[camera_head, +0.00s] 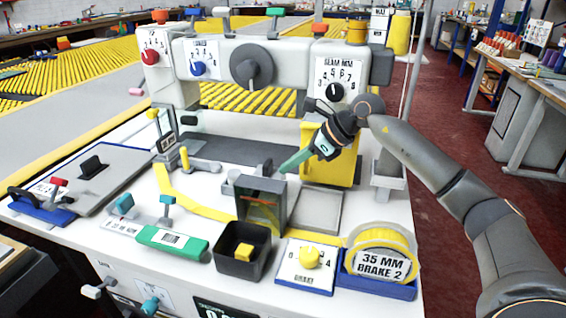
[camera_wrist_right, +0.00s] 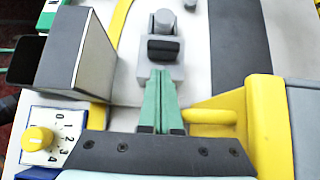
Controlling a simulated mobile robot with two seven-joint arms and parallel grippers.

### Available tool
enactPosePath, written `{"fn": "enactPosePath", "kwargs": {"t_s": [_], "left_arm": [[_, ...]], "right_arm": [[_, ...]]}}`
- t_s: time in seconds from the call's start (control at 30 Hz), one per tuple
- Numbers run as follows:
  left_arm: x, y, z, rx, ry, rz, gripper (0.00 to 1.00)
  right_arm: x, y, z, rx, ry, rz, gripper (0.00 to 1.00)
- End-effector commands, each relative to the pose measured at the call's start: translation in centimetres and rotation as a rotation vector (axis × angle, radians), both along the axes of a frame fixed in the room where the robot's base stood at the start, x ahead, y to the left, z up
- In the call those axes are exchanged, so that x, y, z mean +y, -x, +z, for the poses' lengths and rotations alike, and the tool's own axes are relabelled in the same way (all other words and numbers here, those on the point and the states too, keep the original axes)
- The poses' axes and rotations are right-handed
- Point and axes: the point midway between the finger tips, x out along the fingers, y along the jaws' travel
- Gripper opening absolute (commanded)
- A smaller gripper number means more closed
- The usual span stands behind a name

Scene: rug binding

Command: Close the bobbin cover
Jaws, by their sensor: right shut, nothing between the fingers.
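A dark grey upright plate (camera_head: 262,205), which looks like the bobbin cover standing open, rises from the white machine bed beside a flat grey square (camera_head: 319,208). In the right wrist view the upright plate (camera_wrist_right: 88,55) is at the left, with a pale edge. My right gripper (camera_head: 284,168) has green fingers, shut and empty, above and behind the plate, apart from it. In the wrist view the fingers (camera_wrist_right: 161,78) point at a grey block with a black knob (camera_wrist_right: 163,48). My left gripper is not in view.
A yellow housing (camera_head: 340,135) stands under my right wrist; its yellow handle (camera_wrist_right: 212,116) is close beside the fingers. A black bin (camera_head: 242,250), a yellow-knob dial (camera_head: 308,257) and a yellow tape roll (camera_head: 383,245) line the front edge. A yellow tape (camera_head: 190,205) crosses the bed.

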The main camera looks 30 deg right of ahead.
Motion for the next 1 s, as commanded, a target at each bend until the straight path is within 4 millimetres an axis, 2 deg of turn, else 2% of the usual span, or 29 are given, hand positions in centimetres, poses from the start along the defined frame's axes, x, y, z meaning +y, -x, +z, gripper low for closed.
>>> {"fn": "enactPosePath", "kwargs": {"t_s": [0.2, 0.57, 0.67, 0.87, 1.0], "left_arm": [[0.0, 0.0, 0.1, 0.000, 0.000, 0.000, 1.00], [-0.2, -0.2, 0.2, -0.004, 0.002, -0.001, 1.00], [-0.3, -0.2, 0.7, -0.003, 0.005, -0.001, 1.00], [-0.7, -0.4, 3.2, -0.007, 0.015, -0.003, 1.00], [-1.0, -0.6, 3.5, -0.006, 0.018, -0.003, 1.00]], "right_arm": [[1.1, -1.2, 0.0, 0.000, -0.001, 0.001, 0.00], [1.1, -1.3, 0.0, 0.002, 0.001, -0.001, 0.00], [1.5, -1.8, 0.2, 0.002, -0.004, 0.000, 0.00], [4.5, -5.1, 0.6, 0.003, -0.008, 0.003, 0.00], [6.3, -7.3, 0.3, 0.002, -0.007, 0.001, 0.00]]}}
